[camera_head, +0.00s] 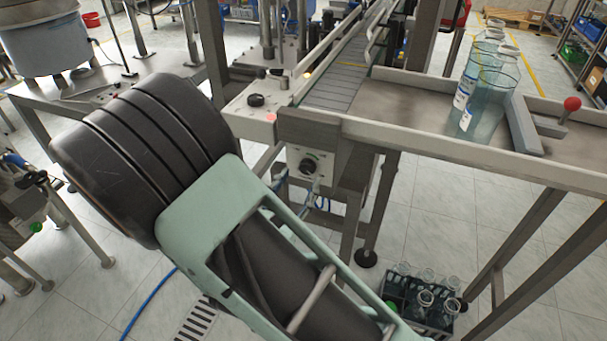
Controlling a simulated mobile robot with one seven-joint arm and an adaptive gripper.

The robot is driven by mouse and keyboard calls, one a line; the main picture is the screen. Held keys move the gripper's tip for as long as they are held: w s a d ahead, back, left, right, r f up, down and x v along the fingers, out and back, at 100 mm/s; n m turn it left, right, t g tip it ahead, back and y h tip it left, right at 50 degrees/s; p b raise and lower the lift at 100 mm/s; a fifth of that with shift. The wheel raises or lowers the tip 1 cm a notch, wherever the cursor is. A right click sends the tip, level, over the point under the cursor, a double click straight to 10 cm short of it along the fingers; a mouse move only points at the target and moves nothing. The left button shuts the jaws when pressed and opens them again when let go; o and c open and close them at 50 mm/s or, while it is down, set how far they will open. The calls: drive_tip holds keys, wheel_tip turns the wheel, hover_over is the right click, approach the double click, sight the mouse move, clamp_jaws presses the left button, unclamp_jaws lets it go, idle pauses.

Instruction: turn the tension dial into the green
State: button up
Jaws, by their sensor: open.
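A black round dial (308,166) sits on the front of a pale control box (321,178) below the conveyor's front edge. Its scale is too small to read, and I cannot make out a green zone or where the pointer stands. A second black knob (256,100) lies on the pale plate left of the conveyor. I cannot tell from the picture which of the two is the tension dial. My gripper is not in view; only my arm's black and mint-green links fill the lower left and centre.
The conveyor (342,86) runs away toward the back. Clear bottles stand on the table (405,90) at right, near a red ball-topped lever (571,104). A crate of bottles (447,317) is on the floor. A large metal bowl (42,40) stands at upper left.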

sight(306, 170)
drive_tip(key=shift+x, duration=1.8)
drive_tip(key=c, duration=1.1)
drive_tip(key=shift+c, duration=0.2)
